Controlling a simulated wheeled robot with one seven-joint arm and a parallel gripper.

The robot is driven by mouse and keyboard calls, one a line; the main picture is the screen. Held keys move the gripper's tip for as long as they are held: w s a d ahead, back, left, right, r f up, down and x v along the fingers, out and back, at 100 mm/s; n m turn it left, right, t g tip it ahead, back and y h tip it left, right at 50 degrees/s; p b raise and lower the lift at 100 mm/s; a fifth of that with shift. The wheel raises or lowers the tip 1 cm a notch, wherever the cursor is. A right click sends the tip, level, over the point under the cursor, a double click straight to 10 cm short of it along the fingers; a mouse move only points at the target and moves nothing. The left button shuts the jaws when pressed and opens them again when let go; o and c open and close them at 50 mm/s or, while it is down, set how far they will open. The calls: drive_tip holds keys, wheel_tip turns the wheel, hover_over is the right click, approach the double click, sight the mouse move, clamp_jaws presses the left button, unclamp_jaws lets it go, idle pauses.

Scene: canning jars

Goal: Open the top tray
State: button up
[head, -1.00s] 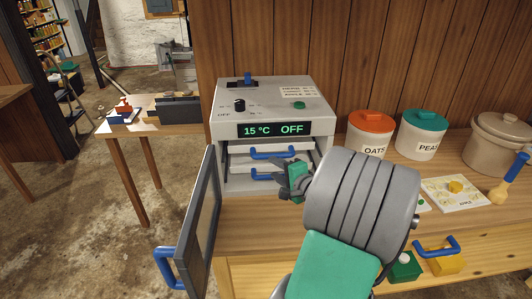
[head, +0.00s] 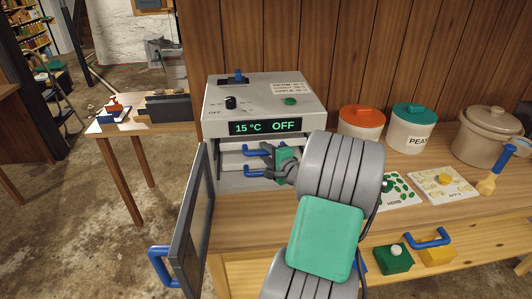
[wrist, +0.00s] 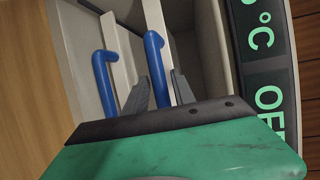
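The white dryer (head: 265,105) has its dark-framed door (head: 196,225) swung open to the left. Two trays with blue handles sit inside. The top tray handle (head: 252,151) shows just left of my gripper (head: 275,160), and the lower handle (head: 255,173) is below it. In the wrist view, which is turned sideways, the top handle (wrist: 155,66) lies between the two dark fingers of my gripper (wrist: 160,86). The fingers are apart, with gaps beside the handle. The lower handle (wrist: 104,82) is outside the left finger. Contact cannot be told.
The display (head: 267,127) reads 15 °C OFF. An orange-lidded jar (head: 361,122), a teal-lidded jar (head: 411,128) and a crock (head: 490,135) stand right on the counter. Herb and apple cards lie in front of them. The door's blue handle (head: 160,267) juts out lower left.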

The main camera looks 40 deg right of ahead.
clamp_jaws()
idle(1.1)
